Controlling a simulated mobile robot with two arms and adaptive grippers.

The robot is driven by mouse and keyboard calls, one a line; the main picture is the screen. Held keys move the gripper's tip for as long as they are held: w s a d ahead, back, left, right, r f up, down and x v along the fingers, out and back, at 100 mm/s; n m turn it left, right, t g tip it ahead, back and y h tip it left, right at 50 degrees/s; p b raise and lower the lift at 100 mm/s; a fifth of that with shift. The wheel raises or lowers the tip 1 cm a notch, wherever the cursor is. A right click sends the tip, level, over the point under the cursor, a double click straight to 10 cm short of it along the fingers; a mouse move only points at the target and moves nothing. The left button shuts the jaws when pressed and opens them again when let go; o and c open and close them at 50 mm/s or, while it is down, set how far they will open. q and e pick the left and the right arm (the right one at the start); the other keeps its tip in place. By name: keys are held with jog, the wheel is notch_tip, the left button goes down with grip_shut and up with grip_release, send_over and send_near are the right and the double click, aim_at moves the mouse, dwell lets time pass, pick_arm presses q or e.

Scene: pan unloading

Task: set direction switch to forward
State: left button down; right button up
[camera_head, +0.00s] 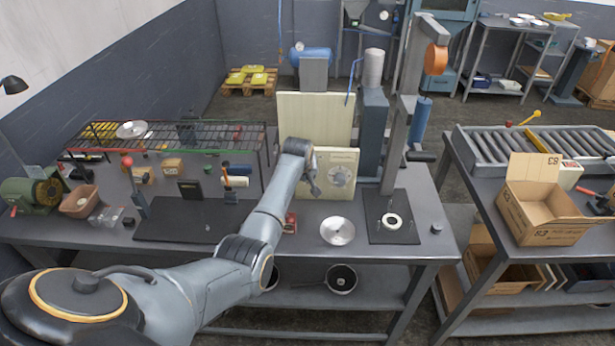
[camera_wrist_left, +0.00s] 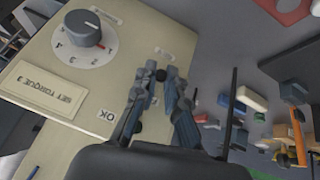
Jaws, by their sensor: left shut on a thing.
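The cream control panel (camera_head: 335,160) stands at the back of the bench. It has a round dial with a dark knob (camera_wrist_left: 83,28) and a red pointer mark, beside a "SET TORQUE" label plate (camera_wrist_left: 45,88). My left gripper (camera_wrist_left: 160,72) is at the panel's edge side, to the right of the dial in the wrist view. It is shut on a small dark knob (camera_wrist_left: 160,76), apparently the direction switch, mostly hidden between the fingertips. In the head view my left gripper (camera_head: 314,186) is in front of the panel's left part. The switch's direction marking is not readable.
A silver pan (camera_head: 338,231) and a dark mat with a white ring (camera_head: 392,221) lie on the bench (camera_head: 290,262). A grey column (camera_head: 402,110) stands right of the panel. A wire rack (camera_head: 175,137) and tools are on the left. An open cardboard box (camera_head: 540,218) is at right.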

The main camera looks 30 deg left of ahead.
dwell(0.3)
pick_arm(q)
jog(key=c, duration=1.4)
grip_release()
jog(key=v, duration=1.2)
jog(key=shift+w+a, duration=0.1)
